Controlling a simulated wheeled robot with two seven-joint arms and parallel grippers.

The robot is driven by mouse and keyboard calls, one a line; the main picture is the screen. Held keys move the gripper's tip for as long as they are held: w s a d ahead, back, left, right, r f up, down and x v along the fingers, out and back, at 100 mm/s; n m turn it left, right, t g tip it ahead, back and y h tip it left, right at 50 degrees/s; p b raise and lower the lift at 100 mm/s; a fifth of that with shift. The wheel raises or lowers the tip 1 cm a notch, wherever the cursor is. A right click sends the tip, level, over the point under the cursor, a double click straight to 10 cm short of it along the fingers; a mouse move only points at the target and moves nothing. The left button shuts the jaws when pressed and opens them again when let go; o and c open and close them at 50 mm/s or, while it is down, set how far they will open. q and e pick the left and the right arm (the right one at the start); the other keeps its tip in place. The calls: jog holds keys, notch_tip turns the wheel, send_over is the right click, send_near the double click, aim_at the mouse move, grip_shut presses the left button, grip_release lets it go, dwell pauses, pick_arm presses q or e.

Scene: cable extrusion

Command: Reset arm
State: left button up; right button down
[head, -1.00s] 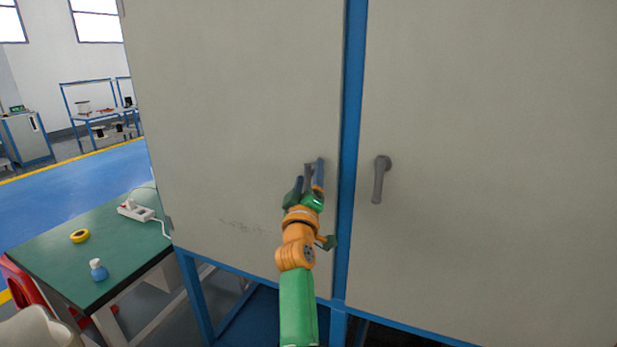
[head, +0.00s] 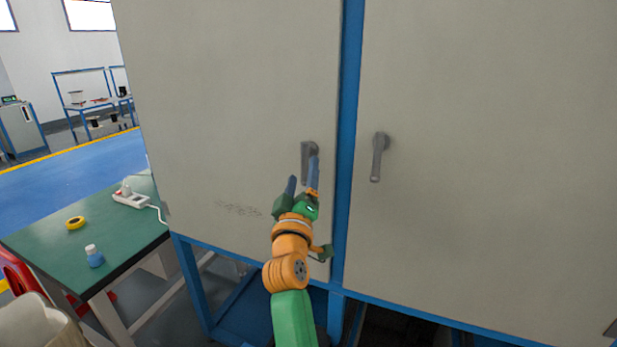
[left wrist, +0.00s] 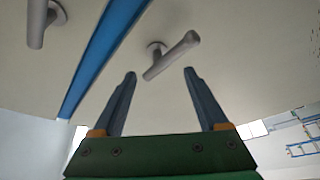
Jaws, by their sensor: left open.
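My left gripper (head: 303,172) is open and empty in front of the left cabinet door (head: 230,90). Its two blue fingers point up at the grey left door handle (head: 306,165), and one finger partly overlaps the handle in the head view. In the left wrist view the open fingers (left wrist: 160,75) stand wide apart, with the handle (left wrist: 172,55) beyond and between their tips, not gripped. The right door handle (head: 378,157) hangs down on the right door (head: 490,150). Both doors look shut. My right gripper is not in view.
A green-topped table (head: 125,232) stands at the left with a white power strip (head: 131,199), yellow tape roll (head: 75,223) and blue bottle (head: 94,257). A blue post (head: 350,90) separates the doors. Blue floor (head: 70,185) is open behind the table.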

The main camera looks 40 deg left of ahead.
pick_arm(q)
jog(key=s+d+f+m+g+h, duration=0.3)
jog(key=d+f+m+h, duration=0.25)
jog(key=f, duration=0.55)
jog(key=s+d+f+m+g+h, duration=0.35)
jog(key=d+f+m, duration=0.35)
jog(key=f, duration=0.5)
jog(key=s+d+f+m+g+h, duration=0.1)
jog(key=s+d+f+m+g, duration=0.25)
jog(key=s+f, duration=0.4)
jog(key=s+d+f+m+g+h, duration=0.1)
jog(key=s+d+f+m+g, duration=0.2)
jog(key=s, duration=0.8)
jog(key=s+f+g, duration=0.1)
jog(key=s+f, duration=0.1)
jog(key=f, duration=0.8)
jog(key=s+f+g, duration=0.2)
jog(key=f, duration=0.8)
jog(key=s+a+f, duration=0.1)
jog(key=s+f, duration=0.7)
jog(key=s, duration=0.3)
jog(key=shift+s+a+f+g, duration=0.2)
jog(key=shift+a+f+g, duration=0.15)
jog(key=shift+g, duration=0.05)
